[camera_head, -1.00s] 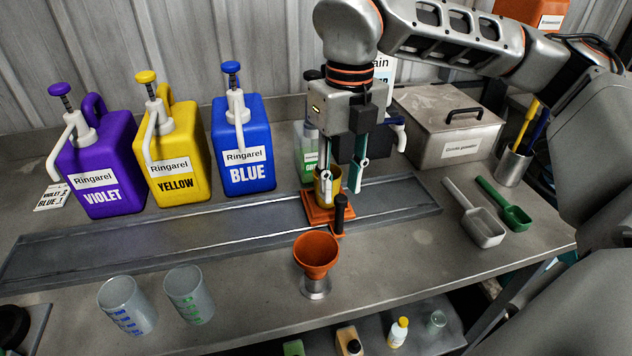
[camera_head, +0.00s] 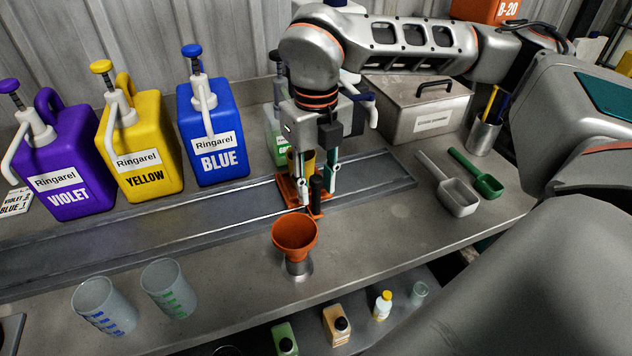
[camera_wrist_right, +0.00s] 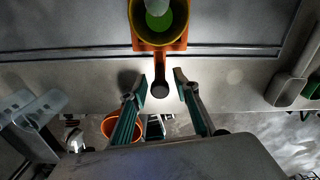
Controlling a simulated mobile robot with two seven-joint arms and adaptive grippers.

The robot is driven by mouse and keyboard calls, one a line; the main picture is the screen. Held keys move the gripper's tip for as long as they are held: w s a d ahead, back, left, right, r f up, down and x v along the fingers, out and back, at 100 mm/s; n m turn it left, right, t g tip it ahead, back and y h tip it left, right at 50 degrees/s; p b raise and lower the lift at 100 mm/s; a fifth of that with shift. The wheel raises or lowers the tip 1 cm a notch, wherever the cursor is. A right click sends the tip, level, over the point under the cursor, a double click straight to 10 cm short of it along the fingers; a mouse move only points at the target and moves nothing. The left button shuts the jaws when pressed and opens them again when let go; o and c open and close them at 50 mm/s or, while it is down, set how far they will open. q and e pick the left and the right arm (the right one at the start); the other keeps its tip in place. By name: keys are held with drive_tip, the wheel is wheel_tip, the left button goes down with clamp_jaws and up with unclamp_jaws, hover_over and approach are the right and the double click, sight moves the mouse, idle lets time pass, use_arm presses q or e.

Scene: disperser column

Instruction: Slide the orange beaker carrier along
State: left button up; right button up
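The orange beaker carrier (camera_head: 289,191) sits on the grey track, in front of the partly hidden green dispenser. It holds a yellow beaker (camera_wrist_right: 178,22) with green contents. The carrier's arm ends in an upright black knob (camera_head: 317,190), which also shows in the right wrist view (camera_wrist_right: 160,90). My right gripper (camera_head: 318,186) points down over the front of the carrier. In the right wrist view its two fingers (camera_wrist_right: 162,82) are apart, one on each side of the knob, with gaps visible. It partly hides the beaker in the head view. My left gripper is not in view.
Violet (camera_head: 62,175), yellow (camera_head: 140,160) and blue (camera_head: 213,140) dispensers stand behind the track (camera_head: 120,230). An orange funnel (camera_head: 295,236) stands in front of the carrier. Two clear beakers are at front left. Scoops (camera_head: 450,190) lie right of the track. The track left of the carrier is clear.

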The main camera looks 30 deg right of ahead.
clamp_jaws()
